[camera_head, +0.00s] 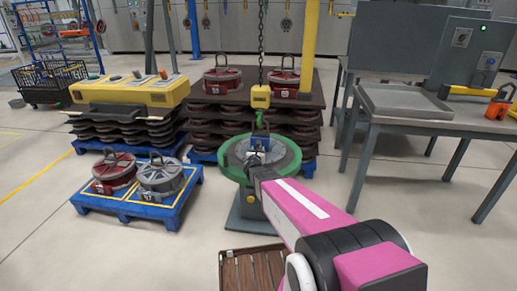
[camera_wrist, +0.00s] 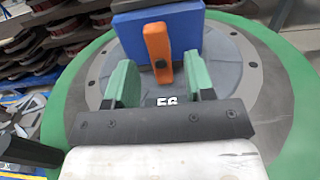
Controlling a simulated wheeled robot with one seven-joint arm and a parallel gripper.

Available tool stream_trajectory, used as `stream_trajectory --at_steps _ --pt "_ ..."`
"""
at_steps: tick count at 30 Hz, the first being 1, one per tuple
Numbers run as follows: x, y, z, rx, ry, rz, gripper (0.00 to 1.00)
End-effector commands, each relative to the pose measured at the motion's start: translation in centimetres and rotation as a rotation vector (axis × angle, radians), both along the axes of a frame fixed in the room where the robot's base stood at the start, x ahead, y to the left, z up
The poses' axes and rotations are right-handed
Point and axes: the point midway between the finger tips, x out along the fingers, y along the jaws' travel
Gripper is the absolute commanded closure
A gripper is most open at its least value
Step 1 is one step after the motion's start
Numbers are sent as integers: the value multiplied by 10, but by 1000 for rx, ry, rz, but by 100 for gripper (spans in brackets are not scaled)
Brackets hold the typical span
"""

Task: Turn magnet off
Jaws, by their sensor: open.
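The magnet is a blue block (camera_wrist: 180,36) with an orange lever (camera_wrist: 158,52) on its near face in the wrist view. It sits on a grey round plate (camera_wrist: 228,70) with a green rim. My gripper (camera_wrist: 161,80) is open, its two green fingers apart. The lever stands between and slightly beyond the fingertips, and I see no contact. In the head view my gripper (camera_head: 256,164) is over the round green-rimmed stand (camera_head: 228,168), and it partly hides the magnet (camera_head: 260,143). A yellow hoist block (camera_head: 261,97) hangs on a chain just above.
A blue pallet (camera_head: 140,213) with red and grey round parts stands at left. Behind are stacked parts and a yellow beam (camera_head: 130,90). A grey table (camera_head: 420,125) with a tray stands at right. A brown slatted crate (camera_head: 250,270) is at the front. Floor at left front is clear.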

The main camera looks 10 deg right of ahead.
Motion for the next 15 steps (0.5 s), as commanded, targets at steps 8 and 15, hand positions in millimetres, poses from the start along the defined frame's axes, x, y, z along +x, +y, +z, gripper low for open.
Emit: stream_trajectory --at_steps 8,15 --pt "-52 16 1 -1 1 1 51" --pt "-62 20 0 -1 0 0 51"
